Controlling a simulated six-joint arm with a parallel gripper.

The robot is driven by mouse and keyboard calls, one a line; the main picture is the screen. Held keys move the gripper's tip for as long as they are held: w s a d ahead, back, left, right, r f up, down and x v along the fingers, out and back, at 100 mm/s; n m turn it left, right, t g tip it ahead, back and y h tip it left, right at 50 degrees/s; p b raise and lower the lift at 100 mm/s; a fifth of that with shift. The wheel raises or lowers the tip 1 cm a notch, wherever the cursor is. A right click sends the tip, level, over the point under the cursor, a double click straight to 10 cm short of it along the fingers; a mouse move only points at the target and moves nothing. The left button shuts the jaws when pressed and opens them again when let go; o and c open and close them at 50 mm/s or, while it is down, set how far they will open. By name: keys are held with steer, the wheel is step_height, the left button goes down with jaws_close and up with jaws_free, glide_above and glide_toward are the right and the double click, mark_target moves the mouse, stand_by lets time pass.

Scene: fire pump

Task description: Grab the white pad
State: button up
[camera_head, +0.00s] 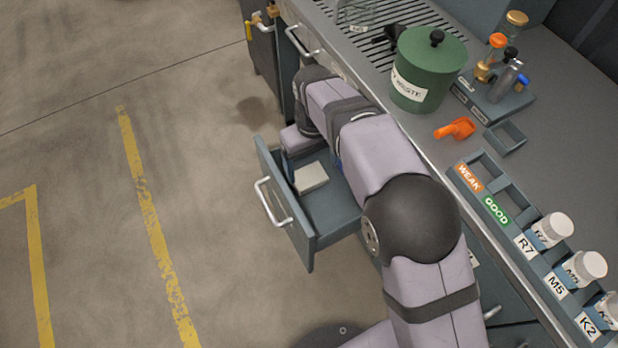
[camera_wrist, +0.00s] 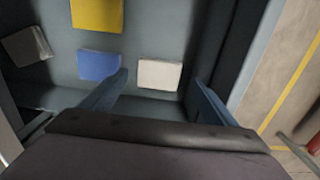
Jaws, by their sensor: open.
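The white pad (camera_wrist: 158,74) lies flat on the floor of an open drawer. In the wrist view it sits between the two blue fingers of my gripper (camera_wrist: 160,80), which are apart with nothing held. A pale pad, apparently the same one (camera_head: 310,177), shows in the drawer in the head view, beside my wrist. The fingertips are largely hidden by my arm in the head view. I cannot tell how high the fingertips are above the pad.
A blue pad (camera_wrist: 97,65) lies just left of the white one, near the left finger. A yellow pad (camera_wrist: 97,12) and a grey pad (camera_wrist: 25,47) lie farther off. The drawer's walls (camera_head: 338,221) enclose them. The bench above holds a green bin (camera_head: 430,65) and several bottles.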

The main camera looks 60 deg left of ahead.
mark_target(312, 182)
steer(key=shift+f+p, duration=0.7)
steer(key=shift+f, duration=2.9)
steer(key=c, duration=0.8)
